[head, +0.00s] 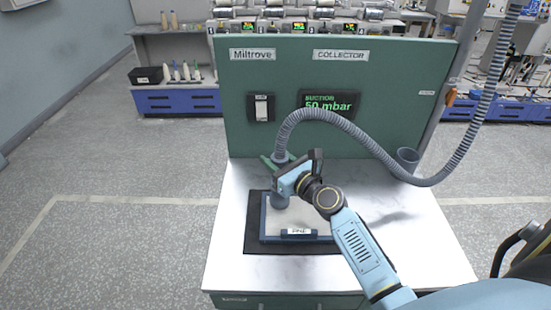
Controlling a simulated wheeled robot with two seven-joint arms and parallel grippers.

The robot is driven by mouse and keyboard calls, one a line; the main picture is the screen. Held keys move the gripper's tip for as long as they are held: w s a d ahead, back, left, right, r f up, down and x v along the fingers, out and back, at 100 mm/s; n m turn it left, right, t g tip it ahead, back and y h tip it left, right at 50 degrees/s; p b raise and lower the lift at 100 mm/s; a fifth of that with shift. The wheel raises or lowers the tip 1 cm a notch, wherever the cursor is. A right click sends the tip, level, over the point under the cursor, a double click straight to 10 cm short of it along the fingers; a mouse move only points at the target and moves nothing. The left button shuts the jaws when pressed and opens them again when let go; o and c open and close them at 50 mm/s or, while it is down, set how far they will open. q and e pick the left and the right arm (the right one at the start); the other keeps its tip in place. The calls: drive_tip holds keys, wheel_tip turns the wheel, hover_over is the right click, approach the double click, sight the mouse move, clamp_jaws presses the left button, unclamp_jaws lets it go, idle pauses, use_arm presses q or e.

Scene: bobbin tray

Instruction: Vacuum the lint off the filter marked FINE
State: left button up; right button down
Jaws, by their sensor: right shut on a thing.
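The filter marked FINE (298,232) lies on a black mat (252,236) on the white worktop. It has a blue frame, a pale face and a label at its near edge. My right gripper (282,180) is above the filter's far left part. It is shut on the vacuum nozzle (280,200), from which the grey ribbed hose (345,124) arches up and right. The gripper hides part of the filter, and I cannot tell whether the nozzle touches it. Any lint is too small to make out. My left gripper is not in view.
A green collector panel (250,75) stands behind the worktop (420,240), with a light switch (262,107) and a display (329,106) reading suction 50 mbar. An empty-looking grey holder cup (407,158) stands at the back right. The worktop's right side is clear.

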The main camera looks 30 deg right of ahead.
drive_tip(key=d, duration=0.2)
drive_tip(key=s+d+b, duration=0.1)
drive_tip(key=d, duration=0.1)
drive_tip(key=shift+s+d, duration=0.2)
drive_tip(key=shift+d, duration=0.1)
idle(0.5)
drive_tip(key=shift+r, duration=0.15)
idle(0.6)
wheel_tip(320, 180, up, 6)
drive_tip(key=p, duration=0.6)
idle(0.4)
